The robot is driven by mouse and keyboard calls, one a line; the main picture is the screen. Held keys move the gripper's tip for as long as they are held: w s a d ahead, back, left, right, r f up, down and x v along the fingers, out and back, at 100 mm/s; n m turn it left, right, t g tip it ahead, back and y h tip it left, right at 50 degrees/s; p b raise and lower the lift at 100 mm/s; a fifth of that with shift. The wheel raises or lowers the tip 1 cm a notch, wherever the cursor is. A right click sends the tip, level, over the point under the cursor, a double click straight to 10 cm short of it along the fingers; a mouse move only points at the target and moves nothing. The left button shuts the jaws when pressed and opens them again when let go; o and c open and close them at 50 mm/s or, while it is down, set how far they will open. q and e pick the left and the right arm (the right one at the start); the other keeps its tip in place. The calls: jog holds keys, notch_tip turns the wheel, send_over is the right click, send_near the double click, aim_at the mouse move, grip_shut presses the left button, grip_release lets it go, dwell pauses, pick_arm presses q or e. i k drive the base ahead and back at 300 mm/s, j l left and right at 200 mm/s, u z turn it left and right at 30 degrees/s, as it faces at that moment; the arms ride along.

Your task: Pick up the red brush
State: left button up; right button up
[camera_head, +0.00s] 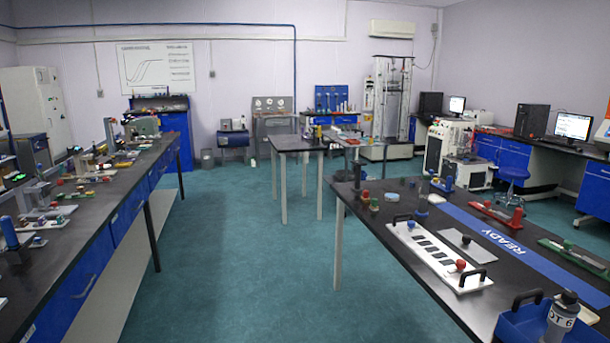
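Neither of my grippers is in view. A long red object (497,215) with upright red knobs lies on the black table at the right, beyond the blue strip. It may be the red brush, but it is too small to tell for sure. A small upright piece with a red top (365,197) stands near the left edge of the same table. A red knob (460,265) sits on the white plate on that table. I cannot make out bristles on any of these.
The black table (400,288) holds a white plate (425,252) with handles, a blue READY strip (510,245), a green plate (575,255) and a blue tray (520,325). A long cluttered bench (100,215) runs along the left. The green floor (235,250) between them is clear.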

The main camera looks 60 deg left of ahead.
aim_at(365, 198)
jog(key=u, duration=1.65)
